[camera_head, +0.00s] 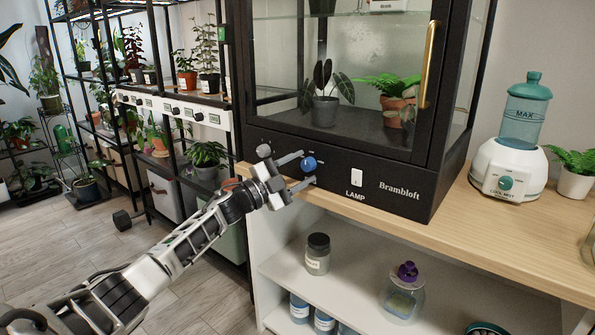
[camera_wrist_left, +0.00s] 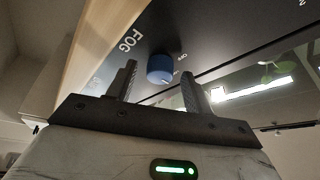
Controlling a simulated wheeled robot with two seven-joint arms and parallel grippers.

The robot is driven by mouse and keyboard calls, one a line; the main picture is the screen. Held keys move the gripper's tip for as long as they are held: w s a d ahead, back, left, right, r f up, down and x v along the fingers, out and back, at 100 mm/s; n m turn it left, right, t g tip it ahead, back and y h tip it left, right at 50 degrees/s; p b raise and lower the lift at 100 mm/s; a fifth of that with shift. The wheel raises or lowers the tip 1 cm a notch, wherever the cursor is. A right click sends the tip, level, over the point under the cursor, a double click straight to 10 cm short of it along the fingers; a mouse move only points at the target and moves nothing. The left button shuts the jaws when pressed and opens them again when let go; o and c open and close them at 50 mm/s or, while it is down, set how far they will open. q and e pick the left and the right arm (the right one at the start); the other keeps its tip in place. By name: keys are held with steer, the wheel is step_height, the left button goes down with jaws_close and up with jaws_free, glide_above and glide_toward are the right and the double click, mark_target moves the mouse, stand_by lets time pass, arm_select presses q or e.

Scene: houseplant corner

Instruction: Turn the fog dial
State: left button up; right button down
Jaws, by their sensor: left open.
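The fog dial (camera_head: 308,163) is a blue round knob on the black front panel of the glass plant cabinet, left of the lamp switch. In the left wrist view the blue dial (camera_wrist_left: 161,68) shows beside the word FOG. My left gripper (camera_head: 306,168) is open at the panel, one finger above the dial and one below in the head view. In the left wrist view the fingers of my left gripper (camera_wrist_left: 158,75) stand on either side of the dial, with gaps visible. I cannot tell whether they reach past its face. My right gripper is not in view.
The white lamp switch (camera_head: 356,178) is right of the dial. The cabinet stands on a wooden counter (camera_head: 455,225); a white mister (camera_head: 508,165) with a green dial stands right. Plant racks are at left.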

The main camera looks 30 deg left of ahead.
arm_select(q)
steer(key=shift+s, duration=0.1)
steer(key=p+v, duration=0.1)
steer(key=v, duration=1.4)
steer(key=shift+s+a+p, duration=0.2)
steer(key=shift+s+p, duration=0.15)
steer(key=shift+p, duration=0.05)
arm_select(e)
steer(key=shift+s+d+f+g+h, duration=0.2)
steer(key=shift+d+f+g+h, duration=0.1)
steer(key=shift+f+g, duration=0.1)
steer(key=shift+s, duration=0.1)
